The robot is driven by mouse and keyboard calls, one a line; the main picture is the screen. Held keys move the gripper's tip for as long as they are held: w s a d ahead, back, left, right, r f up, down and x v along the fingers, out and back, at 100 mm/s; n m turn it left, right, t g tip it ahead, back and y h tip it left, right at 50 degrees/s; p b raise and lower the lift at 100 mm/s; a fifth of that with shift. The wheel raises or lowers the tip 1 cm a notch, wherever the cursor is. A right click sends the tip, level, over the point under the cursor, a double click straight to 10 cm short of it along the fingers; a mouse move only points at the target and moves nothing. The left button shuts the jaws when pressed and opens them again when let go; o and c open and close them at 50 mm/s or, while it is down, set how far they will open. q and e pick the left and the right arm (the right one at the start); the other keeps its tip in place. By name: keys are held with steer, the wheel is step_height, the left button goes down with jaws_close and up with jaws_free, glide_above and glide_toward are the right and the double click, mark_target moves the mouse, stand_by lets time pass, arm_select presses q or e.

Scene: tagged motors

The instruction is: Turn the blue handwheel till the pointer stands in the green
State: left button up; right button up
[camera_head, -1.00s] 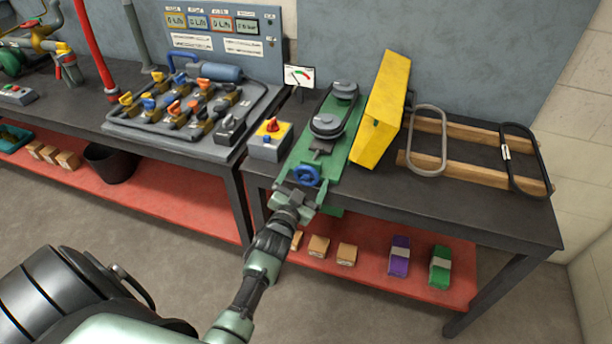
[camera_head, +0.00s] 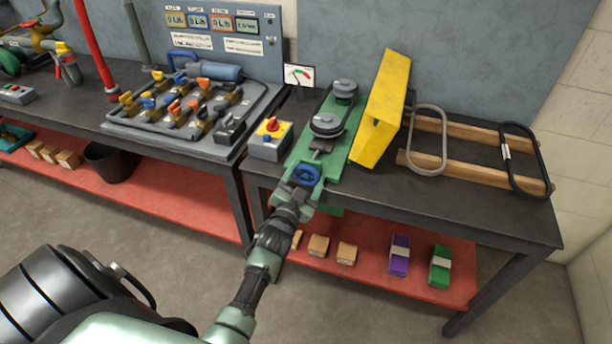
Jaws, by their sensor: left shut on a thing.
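The blue handwheel (camera_head: 306,174) sits at the near end of the green machine base (camera_head: 325,166) on the right-hand table. My left gripper (camera_head: 296,192) is at the near side of the handwheel and shut on its rim; the fingers partly hide the rim. The white gauge (camera_head: 299,75) with the pointer stands behind the machine, against the wall. It has a coloured arc with red and green on its right part. The pointer is too small to read for certain. My right gripper is not in view.
A yellow guard (camera_head: 383,105) stands right of the two grey pulleys (camera_head: 329,125). A switch box (camera_head: 270,139) with a red and yellow knob is close on the left. Belts on a wooden rack (camera_head: 470,130) lie at right. The table's front edge is below the gripper.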

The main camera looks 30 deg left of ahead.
arm_select(q)
steer(key=shift+f+m+b, duration=0.1)
steer(key=shift+m+b, duration=0.25)
steer(key=shift+m, duration=2.25)
steer(key=shift+s, duration=0.1)
